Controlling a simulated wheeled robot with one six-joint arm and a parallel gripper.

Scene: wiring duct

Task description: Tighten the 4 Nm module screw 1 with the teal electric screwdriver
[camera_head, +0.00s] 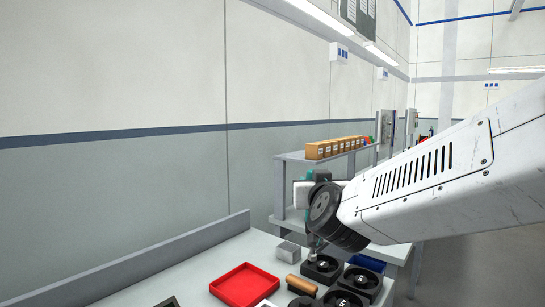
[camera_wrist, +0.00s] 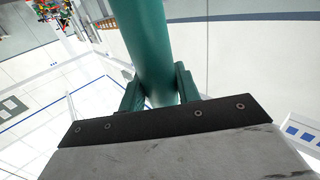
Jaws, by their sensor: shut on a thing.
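In the wrist view, the teal electric screwdriver (camera_wrist: 148,40) is a smooth cylinder between the two teal fingers of my gripper (camera_wrist: 158,90). The fingers press on it from both sides, and its ends are not clear there. In the head view, my arm's wrist hides most of the gripper. A small teal and grey piece (camera_head: 312,241) shows below the wrist, just above a black holder (camera_head: 322,267); I cannot tell whether it touches the holder. I cannot make out module screw 1 in either view.
A bench holds a red tray (camera_head: 245,286), a grey block (camera_head: 288,250), a tan-topped item (camera_head: 300,284) and several black round-welled holders (camera_head: 360,281) at the right. A raised ledge (camera_head: 170,254) runs along its back. Behind stands a shelf with cardboard boxes (camera_head: 335,149).

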